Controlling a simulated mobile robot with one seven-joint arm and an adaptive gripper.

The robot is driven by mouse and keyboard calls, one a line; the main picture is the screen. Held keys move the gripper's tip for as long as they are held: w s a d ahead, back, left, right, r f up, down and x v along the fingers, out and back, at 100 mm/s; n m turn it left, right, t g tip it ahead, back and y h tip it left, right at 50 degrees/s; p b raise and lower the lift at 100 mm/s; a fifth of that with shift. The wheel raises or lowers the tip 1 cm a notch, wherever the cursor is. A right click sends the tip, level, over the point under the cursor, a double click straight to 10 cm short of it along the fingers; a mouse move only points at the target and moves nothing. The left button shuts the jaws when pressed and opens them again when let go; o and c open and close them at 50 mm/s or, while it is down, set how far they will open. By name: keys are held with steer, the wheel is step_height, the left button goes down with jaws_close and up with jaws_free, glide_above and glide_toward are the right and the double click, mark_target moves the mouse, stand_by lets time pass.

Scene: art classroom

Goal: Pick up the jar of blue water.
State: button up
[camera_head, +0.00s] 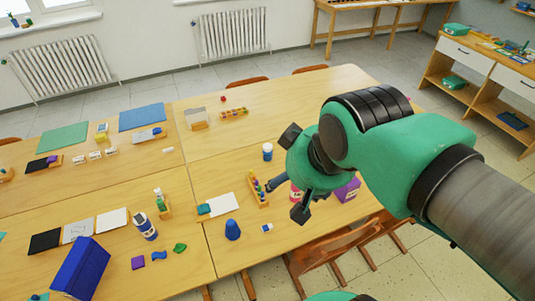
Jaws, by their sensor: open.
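A small blue-and-white jar (267,152) stands upright on the wooden table, just left of my gripper's wrist. It may be the jar of blue water, but it is too small to be sure. My gripper (286,199) is open and empty between its fingers, as far as I can see. It hangs over the table's right part, below and right of the jar and apart from it. A red-and-white container (295,193) is partly hidden behind the gripper.
A wooden rack of small colored bottles (257,190) stands close left of the fingers. A purple box (347,190) is to the right, partly covered by my arm. Chairs (335,256) are tucked below.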

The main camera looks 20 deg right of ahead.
steer(key=w+d+r, duration=0.1)
steer(key=w+r, duration=0.2)
steer(key=w, duration=0.6)
steer(key=g+p, duration=0.4)
steer(key=g, duration=0.2)
glide_above(267, 146)
steer(key=shift+n, duration=0.4)
step_height(267, 146, down, 42)
steer(key=shift+r, duration=0.1)
steer(key=shift+d+f, duration=0.2)
steer(key=shift+f, duration=0.25)
steer(key=shift+f, duration=0.1)
steer(key=shift+f+b, duration=0.4)
steer(key=shift+f, duration=3.8)
